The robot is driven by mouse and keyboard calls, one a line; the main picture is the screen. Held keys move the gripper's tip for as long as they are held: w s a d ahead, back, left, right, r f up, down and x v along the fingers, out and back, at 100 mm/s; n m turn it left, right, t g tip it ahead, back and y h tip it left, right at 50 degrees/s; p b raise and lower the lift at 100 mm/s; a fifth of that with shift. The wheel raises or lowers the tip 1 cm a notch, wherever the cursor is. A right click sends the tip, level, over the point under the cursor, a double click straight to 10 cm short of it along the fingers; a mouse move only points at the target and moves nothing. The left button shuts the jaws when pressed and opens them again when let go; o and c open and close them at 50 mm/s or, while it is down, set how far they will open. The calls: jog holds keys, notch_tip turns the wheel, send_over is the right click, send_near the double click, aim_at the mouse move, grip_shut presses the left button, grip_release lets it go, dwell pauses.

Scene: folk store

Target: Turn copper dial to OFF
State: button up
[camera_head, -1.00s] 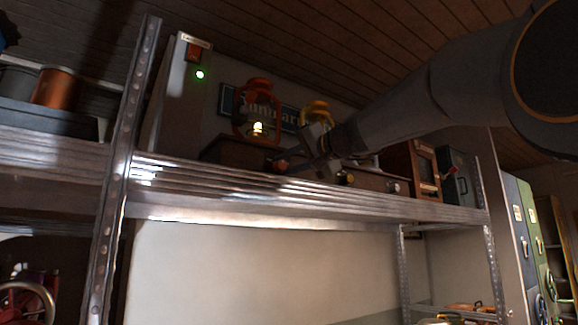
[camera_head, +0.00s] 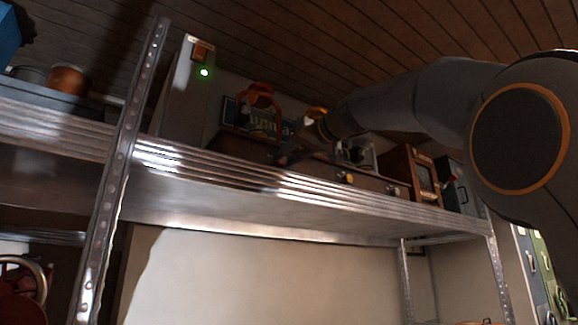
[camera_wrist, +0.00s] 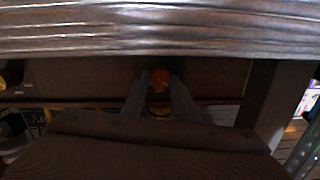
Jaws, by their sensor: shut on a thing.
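The copper dial (camera_wrist: 159,76) is a small round orange-copper knob on the front of a dark wooden box, seen in the wrist view. My gripper (camera_wrist: 159,84) has one finger on each side of it and is shut on it. In the head view my gripper (camera_head: 284,160) reaches the box front from the right, and the dial is hidden there. Any OFF marking is too small or dark to read.
A metal shelf (camera_head: 230,180) runs below the boxes. A yellow knob (camera_head: 349,178) and a pale knob (camera_head: 393,190) sit to the right. A post (camera_head: 125,150) stands left; a green light (camera_head: 204,72) glows.

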jog(key=shift+w+f+n+b, duration=0.1)
jog(key=shift+n+b, duration=0.4)
jog(key=shift+n, duration=0.5)
jog(key=o, duration=0.8)
jog(key=shift+b+v, duration=1.25)
jog(key=shift+v, duration=2.65)
